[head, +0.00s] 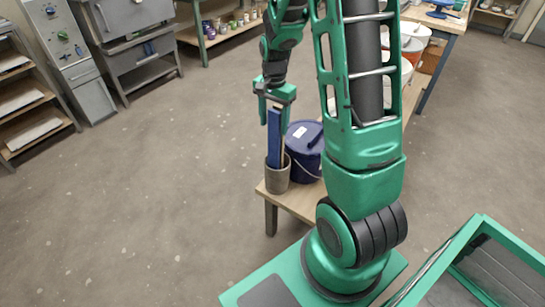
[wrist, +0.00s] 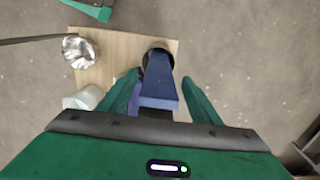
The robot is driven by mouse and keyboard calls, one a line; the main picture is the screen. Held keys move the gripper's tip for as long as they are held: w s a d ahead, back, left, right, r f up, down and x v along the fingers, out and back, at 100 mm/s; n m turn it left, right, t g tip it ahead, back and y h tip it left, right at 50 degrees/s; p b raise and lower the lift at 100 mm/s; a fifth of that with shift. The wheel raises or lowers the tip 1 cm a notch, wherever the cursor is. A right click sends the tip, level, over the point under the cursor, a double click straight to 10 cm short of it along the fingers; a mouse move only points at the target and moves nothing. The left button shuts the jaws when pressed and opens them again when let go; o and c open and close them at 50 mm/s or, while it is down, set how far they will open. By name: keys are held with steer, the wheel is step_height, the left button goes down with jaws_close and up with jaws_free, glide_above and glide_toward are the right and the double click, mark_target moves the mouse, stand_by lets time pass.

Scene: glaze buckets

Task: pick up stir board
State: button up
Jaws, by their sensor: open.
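The stir board is a tall blue board (head: 274,138) standing in a grey-brown pot (head: 277,178) on a low wooden bench (head: 300,203). In the wrist view the blue board (wrist: 160,88) rises toward the camera between my fingers. My gripper (head: 274,108) points down over the board's upper part. In the wrist view my gripper (wrist: 161,78) is open, with a finger on each side of the board and a visible gap on the right. The pot's dark mouth (wrist: 158,50) is partly hidden by the board.
A dark blue lidded bucket (head: 304,150) stands close to the pot's right. In the wrist view a metal ladle bowl (wrist: 80,50) and a white object (wrist: 84,97) are on the bench's left. Wooden shelves (head: 32,105) stand far left; the floor between is clear.

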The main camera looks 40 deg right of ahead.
steer(key=shift+f, duration=0.35)
steer(key=shift+c, duration=0.4)
steer(key=c, duration=1.3)
